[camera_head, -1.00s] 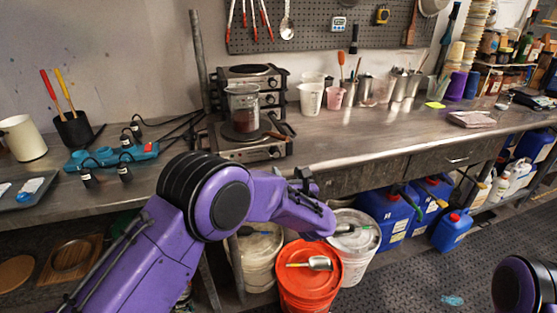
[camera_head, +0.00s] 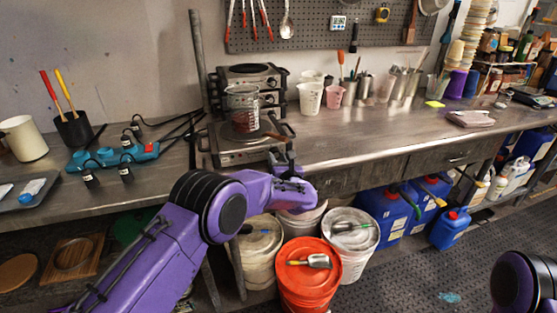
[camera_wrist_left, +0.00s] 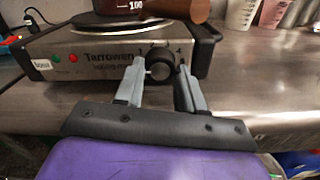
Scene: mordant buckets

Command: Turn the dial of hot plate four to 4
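The front hot plate (camera_head: 238,158) is a steel box on the bench. Its front shows close in the left wrist view (camera_wrist_left: 95,65), with a "Tarrowen" label, green and red lights and a white tag too small to read surely. Its round black dial (camera_wrist_left: 160,61) is at the right of the front. A "4" shows at the dial's upper right; I cannot read its setting. My left gripper (camera_head: 283,162) is before the hot plate's right front. In the wrist view its fingers (camera_wrist_left: 160,84) are apart, one on each side of the dial; contact is unclear. My right gripper is out of view.
A beaker of dark red liquid (camera_head: 244,119) stands on the hot plate, with a brown handle (camera_wrist_left: 182,8) near it. More hot plates (camera_head: 262,74) are stacked behind. Lidded buckets (camera_head: 307,275) stand below the bench edge. The bench to the right (camera_head: 370,130) is mostly clear.

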